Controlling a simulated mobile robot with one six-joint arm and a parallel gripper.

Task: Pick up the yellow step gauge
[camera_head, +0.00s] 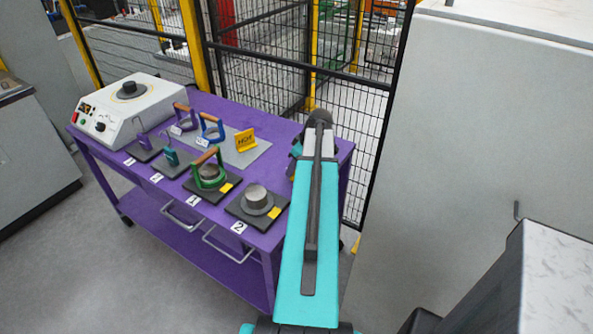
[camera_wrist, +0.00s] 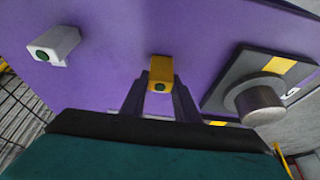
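The yellow step gauge (camera_wrist: 161,70) appears in the wrist view as a small yellow block with a dark green round mark on its near end, over the purple table. My gripper (camera_wrist: 161,84) has its two dark fingers apart, one on each side of the block. The block shows between the fingertips; I cannot tell whether they touch it. In the head view my arm hides the gripper's fingertips and this block. A yellow angled piece with dark lettering (camera_head: 246,140) stands on a grey mat there.
The purple table (camera_head: 284,232) holds a white device (camera_head: 150,98), handled gauges and a dark plate with a grey cylinder (camera_head: 256,197). That cylinder (camera_wrist: 261,101) is right of my gripper in the wrist view; a white block (camera_wrist: 55,44) is left. Mesh fencing (camera_head: 368,110) stands behind.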

